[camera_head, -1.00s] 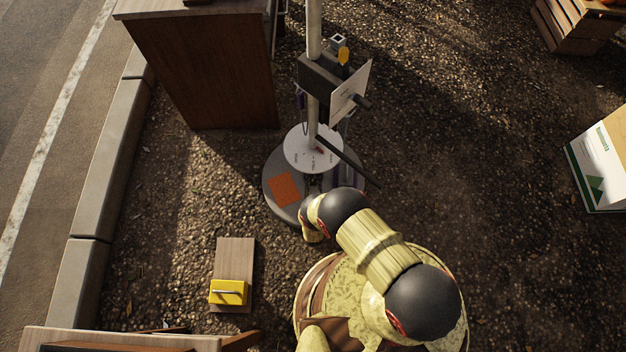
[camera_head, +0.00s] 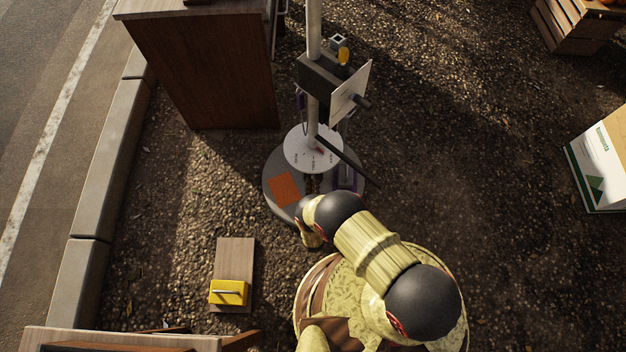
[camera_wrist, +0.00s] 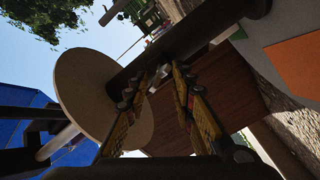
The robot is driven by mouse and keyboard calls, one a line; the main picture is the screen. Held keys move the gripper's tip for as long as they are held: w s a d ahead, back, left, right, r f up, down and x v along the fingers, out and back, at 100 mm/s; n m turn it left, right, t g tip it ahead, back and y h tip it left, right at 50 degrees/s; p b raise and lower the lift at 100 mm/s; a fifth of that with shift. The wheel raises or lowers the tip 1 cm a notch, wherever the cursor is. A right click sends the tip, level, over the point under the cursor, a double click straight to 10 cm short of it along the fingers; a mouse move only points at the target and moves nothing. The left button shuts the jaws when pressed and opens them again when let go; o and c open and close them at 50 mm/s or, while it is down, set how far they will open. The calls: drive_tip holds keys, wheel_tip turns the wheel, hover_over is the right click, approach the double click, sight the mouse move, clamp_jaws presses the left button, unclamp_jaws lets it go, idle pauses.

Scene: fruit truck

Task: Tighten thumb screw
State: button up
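A stand with a pale upright pole (camera_head: 314,30) rises from a round grey base (camera_head: 277,205). A white disc (camera_head: 299,153) sits low around the pole, and a round tan disc (camera_wrist: 88,82) fills the left of the wrist view. My gripper (camera_wrist: 161,72) points at a thick dark tube (camera_wrist: 205,30) near this disc. A small pale piece, possibly the thumb screw (camera_wrist: 160,71), shows by the fingertips. The fingers are apart with a gap; contact with the piece cannot be told. In the head view my arm hides the fingers.
A black box (camera_head: 318,75) and a white panel (camera_head: 352,88) are fixed to the pole. A dark rod (camera_head: 350,164) slants out low at right. A brown cabinet (camera_head: 205,75) stands at upper left, a yellow block on a board (camera_head: 235,255) below.

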drive_tip(key=shift+s+a, duration=0.1)
drive_tip(key=shift+s, duration=2.25)
